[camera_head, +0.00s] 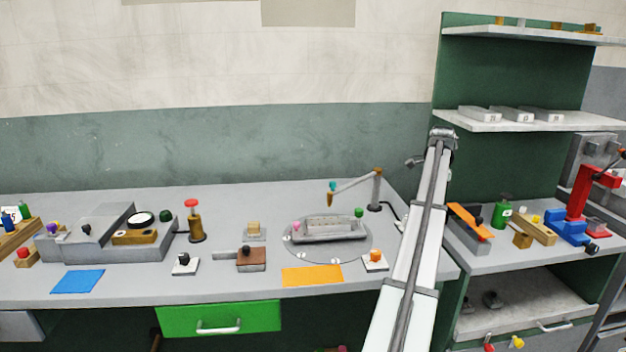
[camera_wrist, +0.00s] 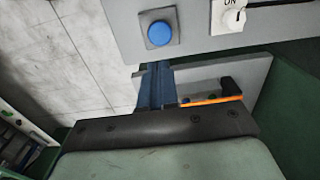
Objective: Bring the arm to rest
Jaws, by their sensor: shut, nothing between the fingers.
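My gripper (camera_wrist: 156,68) shows in the wrist view as two dark blue-grey fingers pressed together, with nothing between them. Its wide dark mount fills the lower middle of that view. In the head view a long white and grey link of my arm rises from the bottom edge in front of the bench, up to the shelf. The gripper itself cannot be made out there. In the wrist view the fingers point toward a grey panel with a blue round button (camera_wrist: 158,33). I cannot tell whether they touch anything.
A side bench on the right holds a red press (camera_head: 579,192). A green-backed shelf (camera_head: 483,121) stands behind my arm.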

